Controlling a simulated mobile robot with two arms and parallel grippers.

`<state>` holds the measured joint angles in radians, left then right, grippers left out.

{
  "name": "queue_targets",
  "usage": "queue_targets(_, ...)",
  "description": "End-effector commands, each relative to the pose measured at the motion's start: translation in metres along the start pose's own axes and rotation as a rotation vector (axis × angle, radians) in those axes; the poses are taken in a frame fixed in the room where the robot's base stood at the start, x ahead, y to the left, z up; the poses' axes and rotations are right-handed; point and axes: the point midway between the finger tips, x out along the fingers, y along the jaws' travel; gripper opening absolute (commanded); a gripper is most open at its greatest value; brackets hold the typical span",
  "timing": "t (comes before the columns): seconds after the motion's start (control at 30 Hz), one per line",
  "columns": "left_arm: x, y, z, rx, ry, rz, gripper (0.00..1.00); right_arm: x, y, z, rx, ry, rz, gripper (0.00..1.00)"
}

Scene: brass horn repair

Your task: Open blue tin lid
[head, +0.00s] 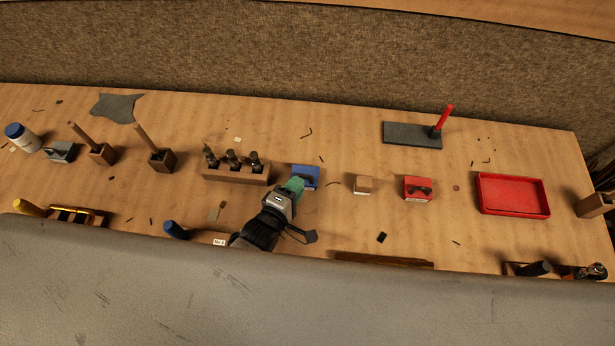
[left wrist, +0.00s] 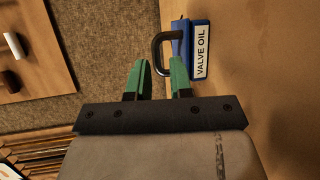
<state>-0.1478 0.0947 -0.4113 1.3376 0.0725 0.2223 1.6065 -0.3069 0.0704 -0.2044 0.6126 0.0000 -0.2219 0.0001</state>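The blue tin (head: 308,172) sits on the bench near the middle in the head view. In the left wrist view the blue tin (left wrist: 187,32) shows a white label reading "VALVE OIL" and a dark curved handle (left wrist: 157,45) at its left side. My left gripper (head: 293,184) is at the tin's near left side in the head view and hides part of it. My right gripper is not in view.
A wooden block with several dark tools (head: 236,171) stands close left of the tin. A small wooden block (head: 363,184), a red tin (head: 417,187) and a red tray (head: 513,195) are to the right. A grey slab (head: 408,135) lies behind. Bare bench lies between them.

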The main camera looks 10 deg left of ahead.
Motion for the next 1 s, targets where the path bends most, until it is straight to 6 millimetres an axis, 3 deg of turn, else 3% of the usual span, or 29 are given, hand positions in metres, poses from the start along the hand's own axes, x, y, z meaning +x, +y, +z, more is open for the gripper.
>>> queue_targets(0.1,0.028,-0.001,0.000,0.000,0.000,0.007,0.21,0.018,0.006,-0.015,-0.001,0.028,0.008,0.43)
queue_targets(0.33,0.055,0.001,0.000,0.001,0.000,0.005,0.21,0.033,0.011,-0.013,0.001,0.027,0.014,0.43)
queue_targets(0.7,0.061,0.004,0.000,0.000,0.000,0.003,0.21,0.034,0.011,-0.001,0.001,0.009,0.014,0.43)
queue_targets(0.87,0.061,0.004,0.000,0.000,0.000,0.003,0.00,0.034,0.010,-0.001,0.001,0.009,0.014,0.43)
queue_targets(1.0,0.061,0.004,0.000,0.000,0.000,0.003,0.00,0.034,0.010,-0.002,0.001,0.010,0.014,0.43)
